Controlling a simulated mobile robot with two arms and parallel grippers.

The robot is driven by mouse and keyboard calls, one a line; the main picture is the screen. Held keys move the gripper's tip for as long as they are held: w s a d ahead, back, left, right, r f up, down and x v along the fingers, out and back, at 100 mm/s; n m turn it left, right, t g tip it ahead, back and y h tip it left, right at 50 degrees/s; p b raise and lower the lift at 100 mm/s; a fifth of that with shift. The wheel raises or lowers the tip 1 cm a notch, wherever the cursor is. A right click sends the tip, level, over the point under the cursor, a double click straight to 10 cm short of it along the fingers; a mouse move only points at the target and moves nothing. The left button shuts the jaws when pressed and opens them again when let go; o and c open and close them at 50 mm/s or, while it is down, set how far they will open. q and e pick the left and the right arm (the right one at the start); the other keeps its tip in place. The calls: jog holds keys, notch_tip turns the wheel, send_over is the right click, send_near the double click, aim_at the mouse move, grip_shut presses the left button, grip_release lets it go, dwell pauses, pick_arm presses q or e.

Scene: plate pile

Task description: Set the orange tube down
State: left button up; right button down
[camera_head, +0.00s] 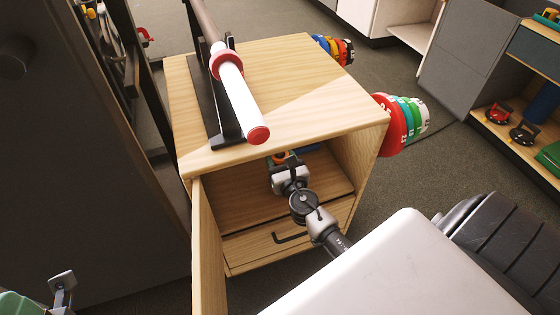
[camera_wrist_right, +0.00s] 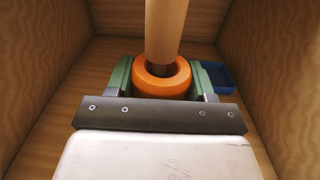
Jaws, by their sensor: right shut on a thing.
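My right gripper (camera_head: 283,158) reaches into the open wooden cabinet (camera_head: 270,70). In the right wrist view its green fingers are shut on the orange tube (camera_wrist_right: 162,78), one on each side. The tube looks like a thick ring with a dark opening facing the camera. A pale wooden rod (camera_wrist_right: 166,28) comes down from the top of that view, and its end overlaps the opening; I cannot tell whether it goes inside. In the head view only a bit of the orange tube (camera_head: 279,157) shows. Whether it touches the cabinet floor is unclear.
A blue object (camera_wrist_right: 216,76) lies beside the tube on the right. Wooden walls stand close on both sides. The cabinet door (camera_head: 208,245) is open at the left, with a drawer (camera_head: 290,240) below. A white-and-red bar (camera_head: 240,98) rests on a black stand on top.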

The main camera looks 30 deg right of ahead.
dwell(0.3)
jog(key=shift+f, duration=0.1)
jog(key=shift+c, duration=2.1)
grip_release()
